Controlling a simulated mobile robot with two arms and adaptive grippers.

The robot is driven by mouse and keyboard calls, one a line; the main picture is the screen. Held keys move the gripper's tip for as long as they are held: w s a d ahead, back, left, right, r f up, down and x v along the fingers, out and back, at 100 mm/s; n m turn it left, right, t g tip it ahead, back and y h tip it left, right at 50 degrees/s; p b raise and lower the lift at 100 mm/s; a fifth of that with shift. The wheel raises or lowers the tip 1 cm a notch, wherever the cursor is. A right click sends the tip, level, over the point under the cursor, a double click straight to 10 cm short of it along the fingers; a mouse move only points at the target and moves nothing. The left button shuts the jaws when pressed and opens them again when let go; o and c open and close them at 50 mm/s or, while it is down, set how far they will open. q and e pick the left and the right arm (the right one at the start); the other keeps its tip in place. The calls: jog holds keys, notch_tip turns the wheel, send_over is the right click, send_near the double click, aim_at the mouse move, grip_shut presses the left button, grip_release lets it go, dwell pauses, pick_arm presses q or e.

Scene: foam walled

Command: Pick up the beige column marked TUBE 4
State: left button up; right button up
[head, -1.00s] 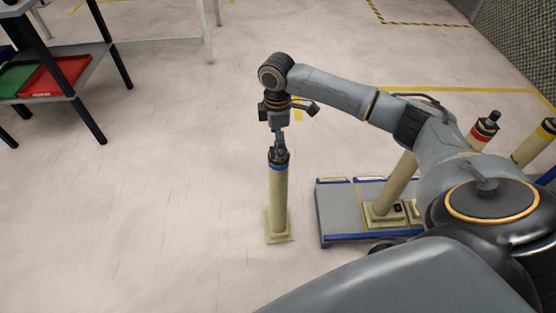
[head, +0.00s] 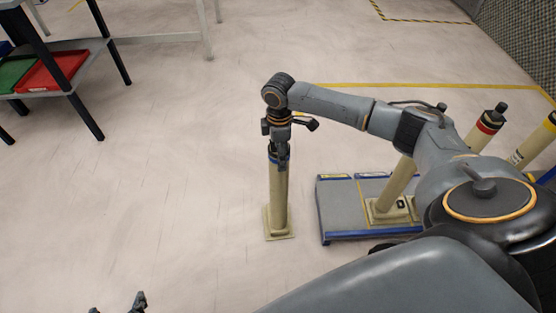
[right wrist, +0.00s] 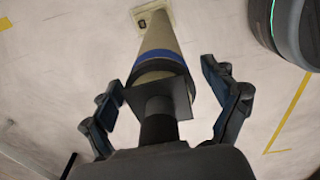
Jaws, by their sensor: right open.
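A beige column (head: 278,200) with a blue band and a square base stands upright on the floor, left of a low platform. Its marking cannot be read here. My right gripper (head: 279,155) is over its top, pointing down. In the right wrist view, the column (right wrist: 157,45) runs away from the camera to its base. The open fingers of the right gripper (right wrist: 163,88) are on either side of its dark top fitting (right wrist: 159,108), with visible gaps. My left gripper (head: 117,303) shows at the bottom edge with its fingertips apart; the rest is out of view.
A grey platform (head: 340,209) with blue edges holds another beige column (head: 396,187). A shelf with red (head: 52,72) and green trays is upper left. The floor left of the column is clear.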

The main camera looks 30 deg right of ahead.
jog(key=c, duration=1.7)
jog(key=shift+w+r, duration=0.15)
grip_shut()
